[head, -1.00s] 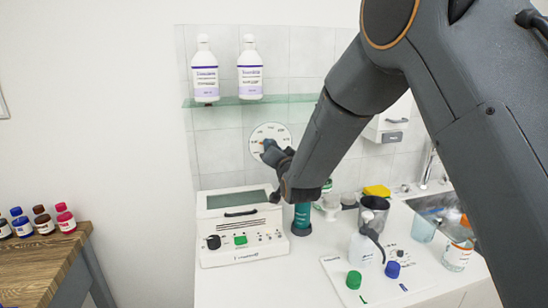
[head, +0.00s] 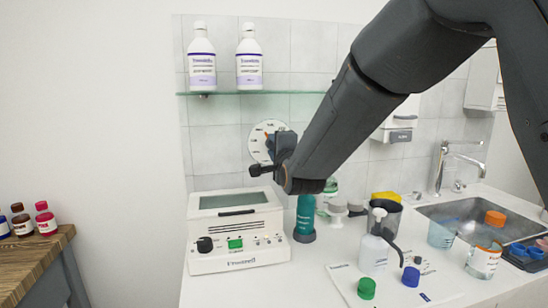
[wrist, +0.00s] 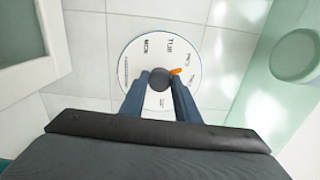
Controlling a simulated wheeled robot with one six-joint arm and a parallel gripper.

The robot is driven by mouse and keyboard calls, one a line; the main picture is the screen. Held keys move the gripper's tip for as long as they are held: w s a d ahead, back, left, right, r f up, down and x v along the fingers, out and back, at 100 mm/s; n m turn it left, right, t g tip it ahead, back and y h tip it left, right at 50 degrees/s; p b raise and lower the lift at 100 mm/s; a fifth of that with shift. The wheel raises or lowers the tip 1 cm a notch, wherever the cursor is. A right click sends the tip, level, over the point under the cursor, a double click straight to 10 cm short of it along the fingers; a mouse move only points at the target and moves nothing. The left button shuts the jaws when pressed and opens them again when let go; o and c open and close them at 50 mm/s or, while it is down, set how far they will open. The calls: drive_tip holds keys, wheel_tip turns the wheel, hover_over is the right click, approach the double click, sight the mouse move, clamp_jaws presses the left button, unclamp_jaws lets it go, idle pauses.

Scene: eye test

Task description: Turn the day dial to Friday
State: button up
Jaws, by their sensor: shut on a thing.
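The day dial is a round white disc on the tiled wall below the glass shelf; it shows in the head view (head: 256,146) and the wrist view (wrist: 136,62). Day names run around its rim; MON and TUE read at the top in the wrist view. Its dark round knob (wrist: 159,76) has an orange pointer (wrist: 176,71), which points right and slightly up in the wrist view, towards small labels I cannot read surely. My gripper (wrist: 159,82) is shut on the knob, one finger on each side. In the head view my gripper (head: 279,145) hides the dial's right part.
A glass shelf (head: 300,93) with two white bottles sits above the dial. A white machine (head: 240,262) and a teal bottle (head: 305,215) stand below it. Pump bottle, cups and sink (head: 470,212) lie to the right.

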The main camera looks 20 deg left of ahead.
drive_tip(key=m+b, duration=1.2)
drive_tip(key=b, duration=0.6)
drive_tip(key=shift+f+m+b, duration=0.15)
drive_tip(key=shift+m+b, duration=0.15)
drive_tip(key=shift+m, duration=0.1)
drive_tip(key=shift+m+b, duration=0.3)
drive_tip(key=shift+b, duration=0.1)
drive_tip(key=o, duration=1)
drive_tip(key=shift+r, duration=0.2)
drive_tip(key=shift+o, duration=0.2)
drive_tip(key=shift+d, duration=0.1)
drive_tip(key=v, duration=0.8)
